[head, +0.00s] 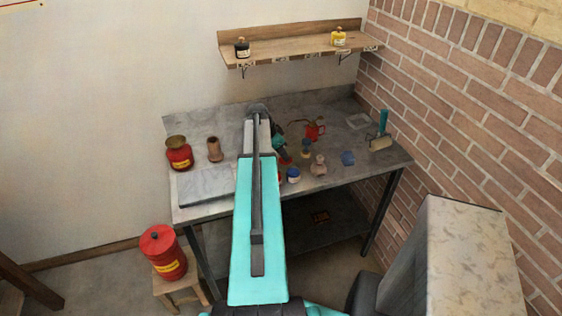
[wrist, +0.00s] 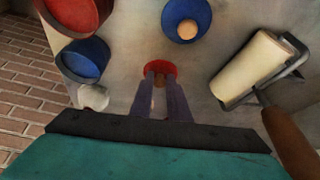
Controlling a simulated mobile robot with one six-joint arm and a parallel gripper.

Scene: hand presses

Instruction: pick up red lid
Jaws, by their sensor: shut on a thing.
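The red lid (wrist: 160,67) is a small round red disc in the wrist view, right at my fingertips. A brown part, perhaps its knob, shows between the fingers. My gripper (wrist: 160,88) is shut on it, with the two dark fingers close together. In the head view my gripper (head: 281,148) is over the middle of the grey workbench (head: 345,185), and a small red patch, likely the lid (head: 285,160), shows just below it. I cannot tell whether the lid is touching the bench.
A blue lid with a wooden knob (wrist: 186,20), a blue container (wrist: 82,60) and a cream roller (wrist: 250,68) lie around the gripper. A shelf (head: 290,50) hangs above.

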